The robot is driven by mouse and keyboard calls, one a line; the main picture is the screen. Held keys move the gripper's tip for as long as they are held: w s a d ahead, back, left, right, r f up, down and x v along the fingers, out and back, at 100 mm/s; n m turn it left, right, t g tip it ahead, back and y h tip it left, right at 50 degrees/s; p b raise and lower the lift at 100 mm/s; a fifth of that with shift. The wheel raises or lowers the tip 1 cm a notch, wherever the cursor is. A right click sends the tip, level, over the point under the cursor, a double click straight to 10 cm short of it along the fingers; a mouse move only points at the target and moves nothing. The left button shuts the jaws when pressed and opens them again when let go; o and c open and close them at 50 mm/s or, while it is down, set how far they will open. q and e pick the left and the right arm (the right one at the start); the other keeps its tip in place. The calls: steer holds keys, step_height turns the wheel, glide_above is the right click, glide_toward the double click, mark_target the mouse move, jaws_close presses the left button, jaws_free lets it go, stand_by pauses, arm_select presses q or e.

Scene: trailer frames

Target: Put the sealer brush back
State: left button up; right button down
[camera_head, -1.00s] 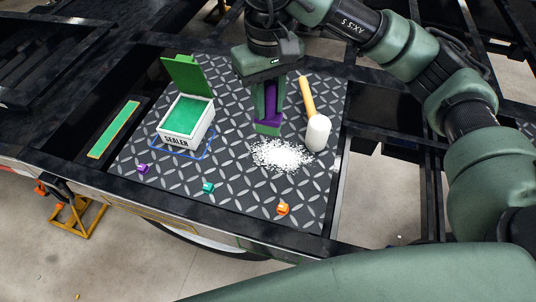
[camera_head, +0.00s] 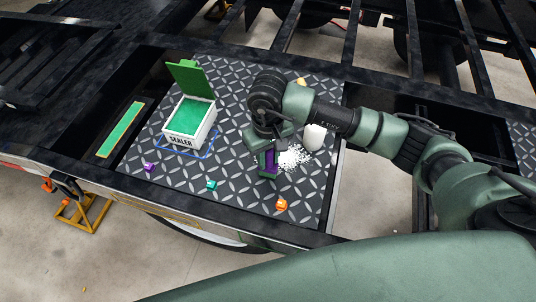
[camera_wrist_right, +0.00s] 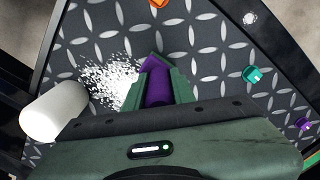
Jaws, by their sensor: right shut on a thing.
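My right gripper (camera_head: 267,172) is shut on a purple piece (camera_wrist_right: 157,84) between its green fingers, low over the plate beside the white granules. The piece is mostly hidden, and I cannot tell whether it is the sealer brush or whether it touches the plate. The white box marked SEALER (camera_head: 187,122) stands on the plate left of the gripper, inside a blue outline. Its green lid (camera_head: 191,79) is open and its inside is green. No other brush is clearly visible. My left gripper is out of view.
White granules (camera_head: 294,157) lie right of the gripper, near a white mallet head (camera_head: 314,137). Small purple (camera_head: 149,167), teal (camera_head: 212,185) and orange (camera_head: 281,205) pieces lie along the front. A green strip (camera_head: 120,129) sits left of the textured plate (camera_head: 240,190).

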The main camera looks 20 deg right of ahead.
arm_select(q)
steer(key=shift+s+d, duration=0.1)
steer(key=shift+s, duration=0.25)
arm_select(e)
steer(key=shift+f, duration=0.1)
steer(key=shift+f, duration=0.1)
steer(key=c, duration=1.2)
jaws_free()
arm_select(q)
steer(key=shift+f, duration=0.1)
arm_select(e)
steer(key=shift+o, duration=0.2)
steer(key=shift+r, duration=0.4)
step_height(320, 180, up, 11)
steer(key=b, duration=0.4)
steer(key=shift+f, duration=0.2)
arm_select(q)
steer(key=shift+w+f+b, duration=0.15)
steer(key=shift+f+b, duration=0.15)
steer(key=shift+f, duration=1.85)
arm_select(e)
steer(key=shift+r, duration=0.45)
